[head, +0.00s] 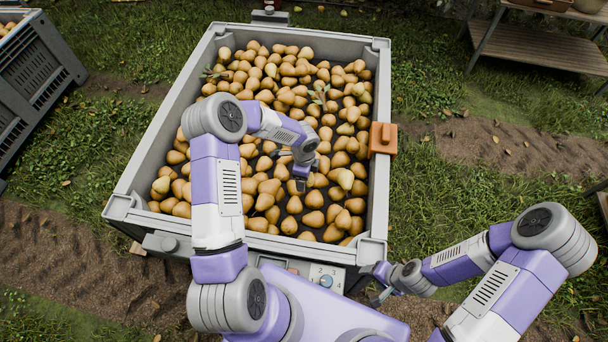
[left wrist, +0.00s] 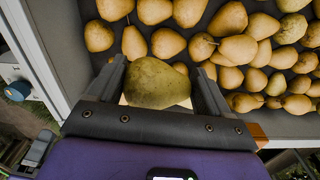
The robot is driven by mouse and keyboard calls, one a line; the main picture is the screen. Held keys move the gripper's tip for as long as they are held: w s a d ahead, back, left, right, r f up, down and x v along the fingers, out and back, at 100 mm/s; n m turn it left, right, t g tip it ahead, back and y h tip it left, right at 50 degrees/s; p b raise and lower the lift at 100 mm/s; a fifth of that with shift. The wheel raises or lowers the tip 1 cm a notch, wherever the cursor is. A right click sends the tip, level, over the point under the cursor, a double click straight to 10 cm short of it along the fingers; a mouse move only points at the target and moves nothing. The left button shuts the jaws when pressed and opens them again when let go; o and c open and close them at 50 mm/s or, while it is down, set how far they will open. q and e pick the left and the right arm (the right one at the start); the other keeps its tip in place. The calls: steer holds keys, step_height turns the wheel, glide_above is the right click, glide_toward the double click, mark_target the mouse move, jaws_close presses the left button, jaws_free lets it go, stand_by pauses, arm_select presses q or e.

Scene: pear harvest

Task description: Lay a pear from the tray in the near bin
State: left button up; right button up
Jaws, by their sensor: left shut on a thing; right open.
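The near bin (head: 128,185) is a large grey crate whose floor is mostly covered with yellow-brown pears; dark floor shows between some. My left gripper (head: 302,178) reaches down into the bin, right of its middle. In the left wrist view it is shut on a greener pear (left wrist: 157,84), held between the two fingers (left wrist: 159,72) with the bin's pears (left wrist: 238,49) around and beyond it. In the head view the held pear is hard to make out. My right gripper (head: 378,286) is open and empty, outside the bin by its near right corner. No separate tray is identifiable.
An orange block (head: 383,138) sits on the bin's right rim. A panel with a dial (head: 326,280) is on the near side. Another dark crate (head: 38,70) stands at upper left. A wooden table (head: 540,45) stands at upper right. Grass and bare soil surround the bin.

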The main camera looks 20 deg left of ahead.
arm_select(q)
steer(key=shift+f, duration=0.1)
steer(key=b, duration=0.8)
glide_above(304, 199)
steer(key=shift+f, duration=4.8)
steer(key=shift+f+b, duration=0.35)
steer(key=shift+f, duration=1)
steer(key=shift+f, duration=1.1)
steer(key=o, duration=1)
step_height(304, 199, up, 8)
steer(key=p, duration=0.3)
steer(key=shift+f, duration=0.2)
